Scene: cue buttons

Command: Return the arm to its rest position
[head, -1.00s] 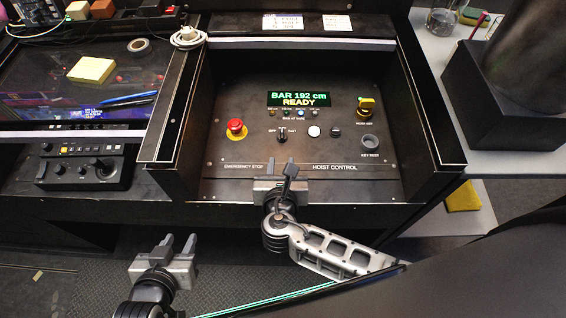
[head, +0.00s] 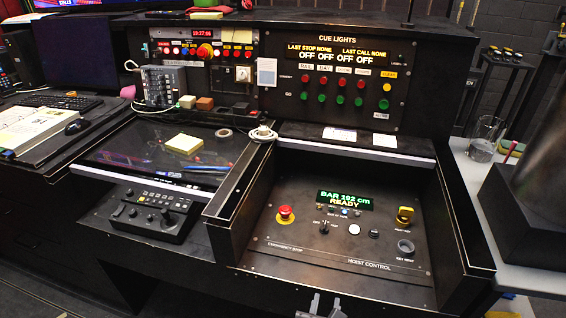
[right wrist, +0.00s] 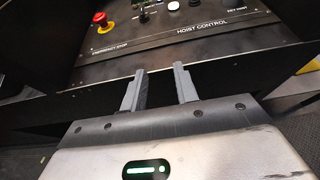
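My right gripper (head: 321,307) shows at the bottom edge of the head view, just in front of the hoist control panel (head: 300,238). In the right wrist view its two fingers (right wrist: 160,90) stand apart with nothing between them, below the panel's front edge. My left gripper is out of the head view. The hoist panel display (head: 345,199) reads BAR 192 cm, READY. The red emergency stop (head: 285,213) is at the panel's left, and it also shows in the right wrist view (right wrist: 101,21).
Behind stands the cue lights panel (head: 335,75) with red and green buttons and OFF labels. A small black control box (head: 152,214) is at the left. A glass (head: 486,138) stands on the right-hand table. Raised side walls flank the hoist panel.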

